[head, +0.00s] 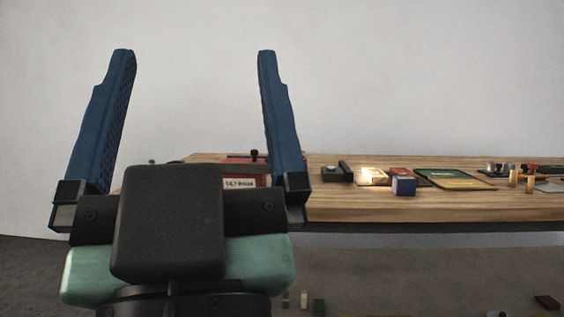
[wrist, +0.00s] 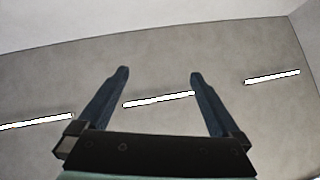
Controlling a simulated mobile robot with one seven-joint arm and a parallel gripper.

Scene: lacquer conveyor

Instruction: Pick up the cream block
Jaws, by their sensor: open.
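My gripper (head: 195,52) is open and empty, with its two blue fingers pointing up in front of the pale wall. In the wrist view my gripper (wrist: 159,73) shows the same wide gap, with only the ceiling behind it. A small, brightly lit cream block (head: 374,176) appears to lie on the wooden table (head: 440,207), to the right of my gripper and well apart from it. It is small in the picture and its edges are hard to make out. The wrist view does not show it.
A blue block (head: 404,186) stands just right of the cream one, with a red item (head: 400,172) behind. Left is a dark item (head: 337,173); right, a green and yellow board (head: 455,179). A red box (head: 240,172) is partly hidden behind my gripper. Small items lie below the table.

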